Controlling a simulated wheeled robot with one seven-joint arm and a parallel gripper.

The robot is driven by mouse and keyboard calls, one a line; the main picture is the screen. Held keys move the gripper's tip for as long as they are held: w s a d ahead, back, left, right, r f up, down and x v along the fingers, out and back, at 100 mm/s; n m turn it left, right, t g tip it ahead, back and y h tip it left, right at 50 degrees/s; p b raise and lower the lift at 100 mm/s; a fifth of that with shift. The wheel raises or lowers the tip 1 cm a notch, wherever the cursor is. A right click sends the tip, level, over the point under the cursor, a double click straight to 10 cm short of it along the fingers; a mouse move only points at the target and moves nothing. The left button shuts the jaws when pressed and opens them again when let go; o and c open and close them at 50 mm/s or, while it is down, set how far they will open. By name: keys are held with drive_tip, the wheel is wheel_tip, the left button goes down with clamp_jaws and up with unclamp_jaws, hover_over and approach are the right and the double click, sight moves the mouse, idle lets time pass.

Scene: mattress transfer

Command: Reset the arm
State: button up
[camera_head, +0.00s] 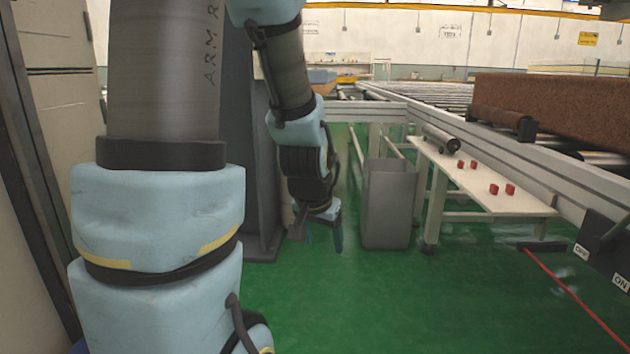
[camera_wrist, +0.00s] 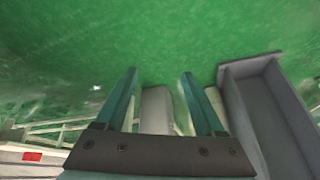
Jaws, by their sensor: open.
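My gripper (camera_head: 325,234) hangs in the middle of the head view with its fingers pointing down, above the green floor. It is just left of a grey bin (camera_head: 388,205) and apart from it as far as I can see. In the wrist view my gripper (camera_wrist: 158,98) shows two teal fingers spread wide, with nothing held between them. My arm fills the left of the head view and bends down toward the gripper.
A white table (camera_head: 500,195) with several red cubes (camera_head: 494,189) and a roller stands right of the bin. A conveyor with a brown block (camera_head: 560,105) lies behind it. A dark box with ON/OFF labels (camera_head: 610,255) is at far right.

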drive_tip(key=s+a+n+g+y, duration=0.1)
drive_tip(key=s+a+n+g, duration=0.2)
drive_tip(key=s+a+n, duration=0.35)
wheel_tip(320, 180, up, 33)
drive_tip(key=a+m+p, duration=0.2)
drive_tip(key=p, duration=3.1)
drive_tip(key=shift+f, duration=0.2)
drive_tip(key=shift+w, duration=0.1)
drive_tip(key=shift+c, duration=0.2)
